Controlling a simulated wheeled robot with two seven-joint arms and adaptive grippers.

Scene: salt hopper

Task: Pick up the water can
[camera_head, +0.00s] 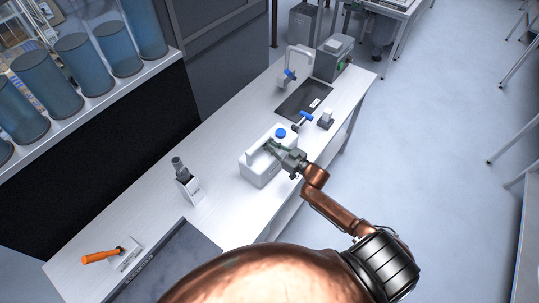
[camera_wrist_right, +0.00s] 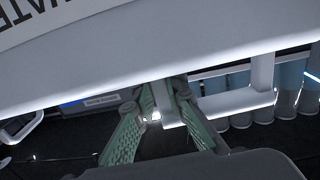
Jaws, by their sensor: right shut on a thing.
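The water can (camera_head: 256,174) is a white, boxy jug with a blue cap (camera_head: 280,133), upright at the middle of the white bench. In the right wrist view its pale side (camera_wrist_right: 190,45), with dark lettering at upper left, fills the top. My right gripper (camera_head: 274,147) reaches in from the right at the can's top. It is shut on the can's handle. In the wrist view its green fingers (camera_wrist_right: 165,95) close around a pale bar. Whether the can touches the bench is unclear. My left gripper is not in view.
Blue cylinders (camera_head: 84,63) line a shelf at upper left. Floor right is clear.

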